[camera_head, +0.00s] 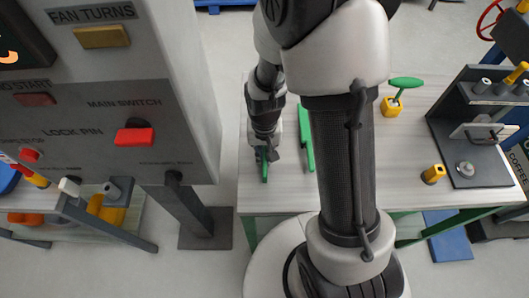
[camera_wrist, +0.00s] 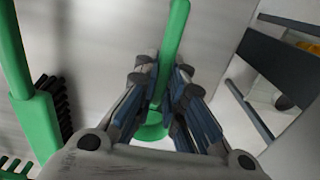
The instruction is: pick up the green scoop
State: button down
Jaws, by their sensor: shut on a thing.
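The green scoop (camera_head: 264,173) is at the left part of the light table, beneath my gripper. In the wrist view its long green handle (camera_wrist: 174,40) runs between my fingers, and a rounded green part shows lower down between them. My gripper (camera_head: 264,150) points down at the table. In the wrist view the fingers (camera_wrist: 160,68) are closed on the handle from both sides. I cannot tell whether the scoop is clear of the tabletop. My fingers hide part of it.
A green brush (camera_head: 306,140) with dark bristles lies just right of the scoop; it also shows in the wrist view (camera_wrist: 35,120). A grey control panel (camera_head: 130,100) stands close on the left. A yellow holder (camera_head: 391,107) and a dark rack (camera_head: 455,115) are farther right.

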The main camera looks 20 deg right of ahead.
aim_at(264, 154)
jog(key=shift+r, duration=0.1)
notch_tip(264, 154, up, 20)
jog(key=p, duration=0.7)
